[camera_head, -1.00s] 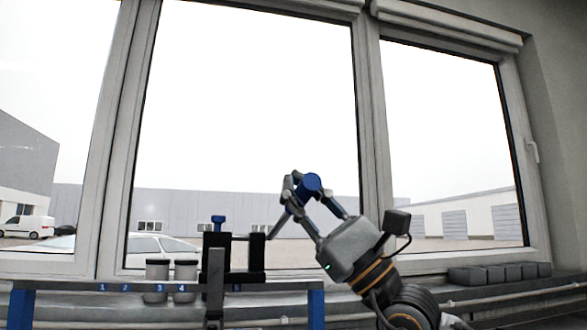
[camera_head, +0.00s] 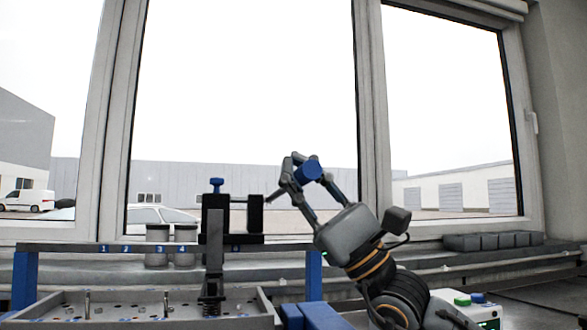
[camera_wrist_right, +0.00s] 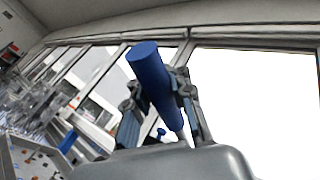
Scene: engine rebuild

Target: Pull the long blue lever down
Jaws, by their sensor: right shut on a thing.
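The long lever has a blue cylindrical handle (camera_head: 308,172) on a thin grey rod that runs down left to a black press-like mechanism (camera_head: 238,216). My right gripper (camera_head: 300,168) is shut on the blue handle, with its fingers on both sides of it. In the right wrist view the blue handle (camera_wrist_right: 152,78) stands tilted between the two fingers, its round end towards the camera. The lever slants up and to the right from the mechanism. My left gripper is not in view.
A grey tray (camera_head: 40,308) with small parts and pins lies below the mechanism. A numbered rail (camera_head: 75,248) on blue posts crosses behind it, near two lidded jars (camera_head: 157,246). Small grey bins (camera_head: 490,240) stand on the sill at right.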

